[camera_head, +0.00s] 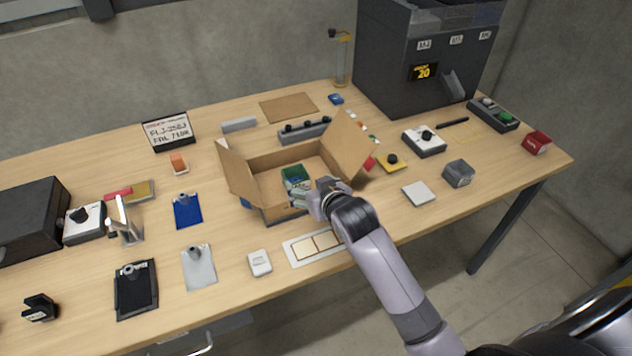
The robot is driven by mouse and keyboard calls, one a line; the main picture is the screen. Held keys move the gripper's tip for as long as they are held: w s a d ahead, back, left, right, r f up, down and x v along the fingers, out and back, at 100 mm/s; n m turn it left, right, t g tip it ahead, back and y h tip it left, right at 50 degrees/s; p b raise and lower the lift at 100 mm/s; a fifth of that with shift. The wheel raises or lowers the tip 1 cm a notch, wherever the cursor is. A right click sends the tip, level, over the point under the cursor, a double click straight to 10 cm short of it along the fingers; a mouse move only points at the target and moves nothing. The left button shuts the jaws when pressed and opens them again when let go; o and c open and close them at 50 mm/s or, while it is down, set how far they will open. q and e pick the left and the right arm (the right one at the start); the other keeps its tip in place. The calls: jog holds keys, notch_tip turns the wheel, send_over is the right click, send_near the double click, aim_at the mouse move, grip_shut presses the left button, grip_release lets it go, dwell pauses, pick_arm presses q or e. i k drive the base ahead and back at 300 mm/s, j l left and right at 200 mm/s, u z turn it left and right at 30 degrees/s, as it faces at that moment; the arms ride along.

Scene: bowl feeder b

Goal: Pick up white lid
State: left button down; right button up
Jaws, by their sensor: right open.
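My right gripper (300,196) reaches in from the lower right, over the near wall of an open cardboard box (272,160). It is open; its fingertips are small and partly blend with the box contents. A green container (294,178) is inside the box, close beside the fingers; I cannot tell whether they touch. A flat, pale square piece (418,194) lies on the table right of the box and may be the white lid. A small white block (259,263) lies near the front edge; I cannot tell which is the lid. My left gripper is not in view.
The wooden table (225,325) is crowded. A white card with cream panels (303,247) lies under my right forearm. Clipboards (136,289) are at left, a grey cube (459,173) at right, and a tall dark machine (395,65) at the back. The box flaps stand up.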

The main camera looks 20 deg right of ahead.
aim_at(417, 192)
jog(key=z, duration=1.45)
